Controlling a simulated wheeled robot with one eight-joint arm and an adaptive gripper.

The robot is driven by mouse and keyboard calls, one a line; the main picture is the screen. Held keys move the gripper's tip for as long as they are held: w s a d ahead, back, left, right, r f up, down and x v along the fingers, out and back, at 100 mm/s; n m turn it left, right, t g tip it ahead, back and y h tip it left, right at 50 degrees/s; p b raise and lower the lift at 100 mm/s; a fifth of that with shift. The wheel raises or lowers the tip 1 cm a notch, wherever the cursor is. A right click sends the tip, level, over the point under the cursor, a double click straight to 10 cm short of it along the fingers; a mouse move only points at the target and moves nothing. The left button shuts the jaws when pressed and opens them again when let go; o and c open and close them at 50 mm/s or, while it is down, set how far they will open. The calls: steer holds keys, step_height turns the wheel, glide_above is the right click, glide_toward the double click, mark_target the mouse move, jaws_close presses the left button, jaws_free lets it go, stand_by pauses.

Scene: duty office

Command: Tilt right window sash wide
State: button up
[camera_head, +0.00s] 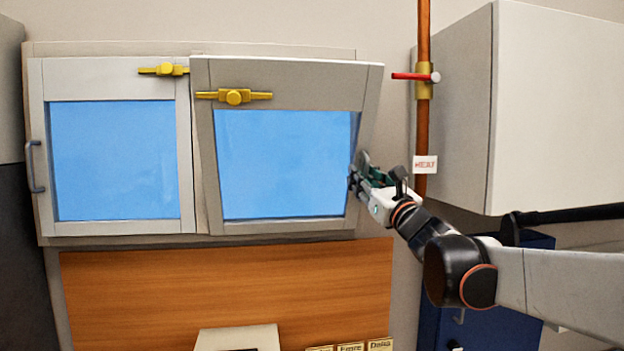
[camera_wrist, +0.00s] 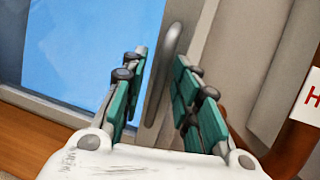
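The right window sash (camera_head: 365,95) is tilted, its top edge leaning out from the frame into the room. Its yellow latch (camera_head: 235,96) sits level on the top rail. My gripper (camera_head: 358,172) is at the sash's right edge, low on the side rail. In the wrist view, the sash's grey bar handle (camera_wrist: 167,70) stands between the spread green fingers of my gripper (camera_wrist: 160,62). The fingers are open, with a gap visible on either side of the handle. In the head view the gripper hides the handle.
The left sash (camera_head: 60,75) sits flat and closed, with its own latch (camera_head: 163,69) and handle (camera_head: 35,166). A copper pipe (camera_head: 423,135) with a red valve lever (camera_head: 412,76) and a white cabinet (camera_head: 540,110) stand close right of my gripper. A wooden board (camera_head: 160,290) is below.

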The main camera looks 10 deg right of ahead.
mark_target(367, 134)
step_height(367, 134, up, 10)
stand_by(0.5)
steer(key=shift+s, duration=0.1)
